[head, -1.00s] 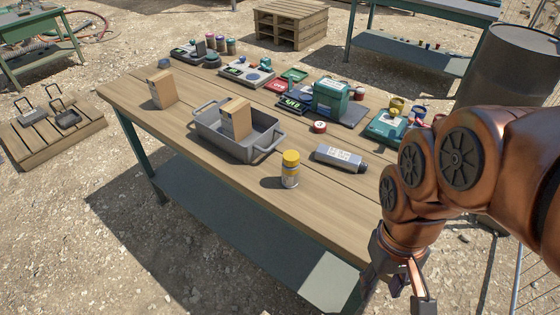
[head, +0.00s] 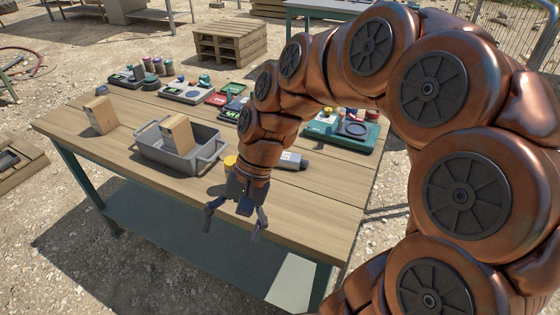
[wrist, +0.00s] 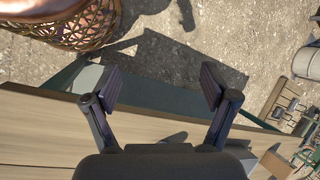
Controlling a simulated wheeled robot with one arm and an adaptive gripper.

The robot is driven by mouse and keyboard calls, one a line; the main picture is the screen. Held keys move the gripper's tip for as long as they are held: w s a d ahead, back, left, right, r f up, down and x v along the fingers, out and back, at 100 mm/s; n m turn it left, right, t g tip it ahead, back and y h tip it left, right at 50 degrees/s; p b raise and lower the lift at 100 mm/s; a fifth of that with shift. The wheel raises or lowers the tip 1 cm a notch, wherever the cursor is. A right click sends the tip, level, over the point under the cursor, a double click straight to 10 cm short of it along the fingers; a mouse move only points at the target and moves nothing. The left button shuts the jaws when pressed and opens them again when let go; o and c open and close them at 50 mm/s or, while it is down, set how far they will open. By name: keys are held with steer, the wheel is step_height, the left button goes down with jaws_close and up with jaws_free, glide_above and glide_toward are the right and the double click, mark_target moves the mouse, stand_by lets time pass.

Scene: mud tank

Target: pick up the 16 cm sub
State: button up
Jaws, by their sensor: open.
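A grey, lying cylinder (head: 291,160) with a pale label and a dark end is on the table in the head view. It looks like the 16 cm sub, but I cannot read its label. My arm hides its left part. My gripper (head: 236,216) is open and empty, in front of the cylinder in the head view and pointing down near the table's front edge. In the wrist view its two spread fingers (wrist: 160,87) have nothing between them, and the cylinder does not show there.
A yellow-capped bottle (head: 230,161) is mostly hidden behind my arm. A grey tray (head: 147,151) holds a cardboard box (head: 178,133); another box (head: 100,115) stands left. Instruments (head: 186,92) line the back of the wooden table (head: 130,172). Its front strip is largely clear.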

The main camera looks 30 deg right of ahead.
steer(key=w+d+m+t+y, duration=0.25)
steer(key=w+d+m, duration=0.2)
steer(key=w, duration=0.45)
steer(key=m+t+y+b, duration=0.2)
steer(key=m+t, duration=0.4)
steer(key=m, duration=0.6)
glide_above(287, 159)
steer(key=s+a, duration=0.4)
steer(key=a, duration=0.1)
steer(key=f, duration=0.5)
steer(key=shift+d+f, duration=0.25)
steer(key=shift+f, duration=0.15)
steer(key=d+f+m+t, duration=0.1)
steer(key=d, duration=0.2)
steer(key=d+f+m, duration=0.1)
steer(key=d+m, duration=0.1)
steer(key=d, duration=0.1)
steer(key=d+f+m+t+h, duration=0.1)
steer(key=d+f, duration=0.1)
steer(key=d, duration=0.1)
steer(key=shift+s+d+f+m+t, duration=0.1)
steer(key=shift+s+m+t, duration=0.2)
steer(key=shift+m+t, duration=0.05)
steer(key=shift+d+f, duration=0.15)
steer(key=shift+d+p+x, duration=0.2)
steer(key=shift+p+x, duration=0.6)
steer(key=shift+x, duration=3)
steer(key=shift+w, duration=0.15)
jaws_close()
